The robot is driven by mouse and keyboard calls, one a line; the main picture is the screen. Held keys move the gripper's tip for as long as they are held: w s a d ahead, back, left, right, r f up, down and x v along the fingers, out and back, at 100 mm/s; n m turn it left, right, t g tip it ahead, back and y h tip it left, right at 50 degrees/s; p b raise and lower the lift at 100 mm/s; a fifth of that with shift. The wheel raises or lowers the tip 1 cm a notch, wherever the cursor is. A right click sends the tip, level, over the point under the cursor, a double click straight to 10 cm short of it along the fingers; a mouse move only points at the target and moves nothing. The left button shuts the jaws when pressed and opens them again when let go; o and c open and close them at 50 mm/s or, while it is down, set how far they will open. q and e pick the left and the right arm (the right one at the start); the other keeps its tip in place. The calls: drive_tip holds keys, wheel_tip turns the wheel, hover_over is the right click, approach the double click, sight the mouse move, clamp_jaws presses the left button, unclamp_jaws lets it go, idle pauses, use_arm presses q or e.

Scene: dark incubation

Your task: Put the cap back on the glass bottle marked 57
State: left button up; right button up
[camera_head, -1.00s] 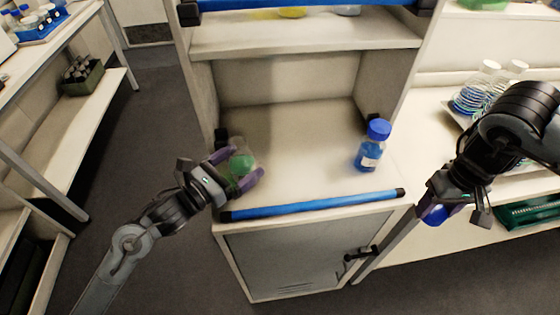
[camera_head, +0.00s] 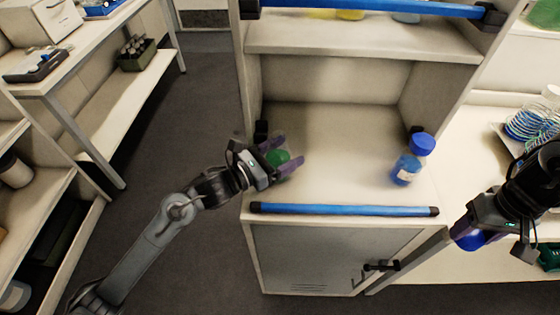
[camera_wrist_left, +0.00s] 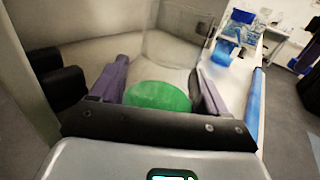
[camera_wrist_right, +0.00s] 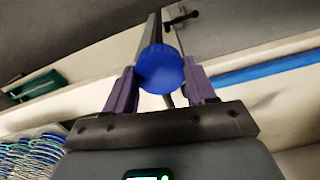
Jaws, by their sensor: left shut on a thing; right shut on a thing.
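My left gripper (camera_head: 285,160) is shut on a clear glass bottle with green contents (camera_head: 278,157), inside the cabinet opening at its left side. In the left wrist view the green contents (camera_wrist_left: 158,96) and clear glass (camera_wrist_left: 172,48) show between the fingers. I cannot see a cap on this bottle or read a number. My right gripper (camera_head: 458,236) is shut on a blue cap (camera_head: 470,242), out in front of the cabinet at the right. The cap (camera_wrist_right: 160,68) sits between the fingertips in the right wrist view, apart from any bottle.
A blue-capped bottle with blue liquid (camera_head: 406,170) stands at the right of the cabinet floor; its label is unreadable. A blue bar (camera_head: 344,210) runs along the front edge. The middle of the cabinet floor (camera_head: 335,165) is clear. Stacked dishes (camera_head: 525,122) stand on the right bench.

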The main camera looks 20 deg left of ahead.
sight(285, 143)
use_arm(q)
drive_tip(key=shift+r, duration=0.1)
drive_tip(key=shift+c, duration=1.3)
